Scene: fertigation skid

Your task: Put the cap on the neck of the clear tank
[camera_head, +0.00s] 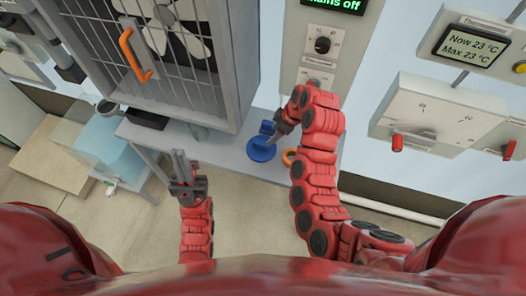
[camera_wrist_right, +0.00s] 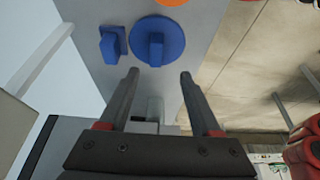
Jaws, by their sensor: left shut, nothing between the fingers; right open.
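A round blue cap (camera_head: 261,151) with a raised grip bar lies on the grey shelf (camera_head: 222,148). It also shows in the right wrist view (camera_wrist_right: 172,34), just beyond the fingertips. My right gripper (camera_head: 275,138) is open at the cap, and in its wrist view (camera_wrist_right: 158,76) the space between the fingers is empty. My left gripper (camera_head: 178,153) is shut and empty, left of the cap, with its fingers pointing away from me. A pale blue see-through tank (camera_head: 112,147) stands at the left; a small dark round part (camera_head: 106,107) shows at its top, and I cannot tell whether this is its neck.
A small blue block (camera_wrist_right: 111,45) stands beside the cap, and an orange ring (camera_head: 289,156) lies to its right. A caged fan box (camera_head: 165,50) with an orange handle rises behind. Control panels hang on the right wall. A cardboard-coloured box (camera_head: 52,155) stands at the far left.

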